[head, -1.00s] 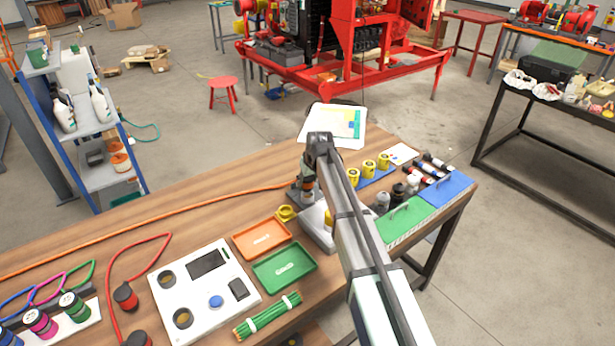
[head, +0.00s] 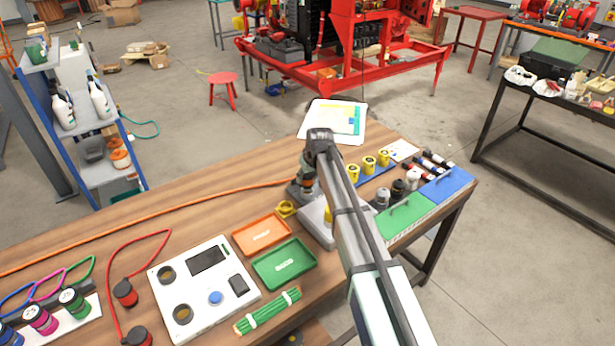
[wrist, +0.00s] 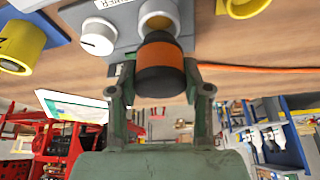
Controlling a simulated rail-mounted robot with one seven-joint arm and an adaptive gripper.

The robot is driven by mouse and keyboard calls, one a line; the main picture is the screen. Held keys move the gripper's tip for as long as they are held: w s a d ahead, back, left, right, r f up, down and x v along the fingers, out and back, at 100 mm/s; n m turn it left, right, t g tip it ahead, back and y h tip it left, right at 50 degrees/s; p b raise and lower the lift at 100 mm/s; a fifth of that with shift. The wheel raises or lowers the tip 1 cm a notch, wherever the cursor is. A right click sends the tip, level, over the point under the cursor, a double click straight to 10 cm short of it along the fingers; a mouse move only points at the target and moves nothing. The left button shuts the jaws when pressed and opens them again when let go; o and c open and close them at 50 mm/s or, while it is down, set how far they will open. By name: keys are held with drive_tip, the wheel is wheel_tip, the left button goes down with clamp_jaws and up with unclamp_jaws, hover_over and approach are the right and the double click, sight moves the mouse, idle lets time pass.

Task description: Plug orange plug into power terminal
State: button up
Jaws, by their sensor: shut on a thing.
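The orange plug (wrist: 160,66), with an orange band and a black end, is between the two fingers of my gripper (wrist: 158,90) in the wrist view. My gripper is shut on it. The plug's far end overlaps the pale round socket of the power terminal (wrist: 158,12). I cannot tell whether it has entered the socket or is just in front of it. The terminal is a grey block with a white knob (wrist: 97,37) and a partly cut-off label. In the head view my gripper (head: 307,178) is over the terminal and the arm hides much of this area.
An orange cable (head: 150,228) runs left across the wooden bench. A yellow ring-shaped part (head: 285,208) lies close to the terminal. Orange (head: 261,234) and green (head: 284,262) trays, a white panel (head: 170,290) and several yellow cylinders (head: 369,164) are nearby.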

drive_tip(key=shift+f+b, duration=0.8)
drive_tip(key=shift+f, duration=0.95)
idle(0.5)
drive_tip(key=o, duration=1.4)
drive_tip(key=shift+c, duration=0.2)
drive_tip(key=v, duration=1.2)
drive_tip(key=shift+w+d, duration=0.1)
